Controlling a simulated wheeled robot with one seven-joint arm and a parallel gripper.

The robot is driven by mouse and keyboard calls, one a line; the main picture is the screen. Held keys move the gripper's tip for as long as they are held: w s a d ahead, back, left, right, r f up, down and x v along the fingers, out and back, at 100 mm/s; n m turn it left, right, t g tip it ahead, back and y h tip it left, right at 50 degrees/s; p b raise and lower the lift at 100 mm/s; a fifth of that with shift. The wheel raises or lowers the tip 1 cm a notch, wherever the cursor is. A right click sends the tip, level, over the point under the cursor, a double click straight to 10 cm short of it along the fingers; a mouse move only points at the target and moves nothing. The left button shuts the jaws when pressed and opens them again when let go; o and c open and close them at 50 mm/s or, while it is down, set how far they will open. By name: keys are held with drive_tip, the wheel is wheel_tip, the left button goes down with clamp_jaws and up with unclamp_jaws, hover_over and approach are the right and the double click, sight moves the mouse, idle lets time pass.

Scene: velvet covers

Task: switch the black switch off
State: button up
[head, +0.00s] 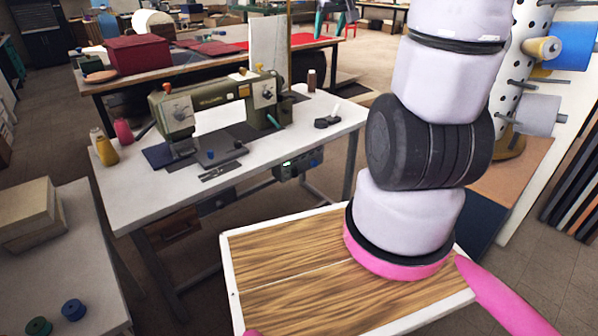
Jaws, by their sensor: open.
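No part that is clearly a black switch can be made out. A small dark control box (298,163) with a greenish face and a blue knob hangs under the front edge of the white sewing table (330,134). Its details are too small to tell whether a switch on it is on or off. A small black object (327,122) lies on the right part of the tabletop; what it is cannot be told. My arm rises on the right and leaves the picture at the top. My gripper is out of view.
An olive-green sewing machine (215,105) stands on the white table, with thread spools at the left end. A side table (75,245) with boxes is at lower left. A pegboard (515,75) with spools stands at right. Floor shows between the tables.

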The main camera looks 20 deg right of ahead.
drive_tip(key=w+d+f+n+t, duration=0.1)
drive_tip(key=w+d+f+n, duration=0.35)
drive_tip(key=w+f, duration=0.8)
drive_tip(key=t+y, duration=0.8)
approach(295, 171)
drive_tip(key=shift+n, duration=0.35)
drive_tip(key=x, duration=0.7)
drive_tip(key=shift+w+f, duration=0.1)
drive_tip(key=shift+w, duration=0.25)
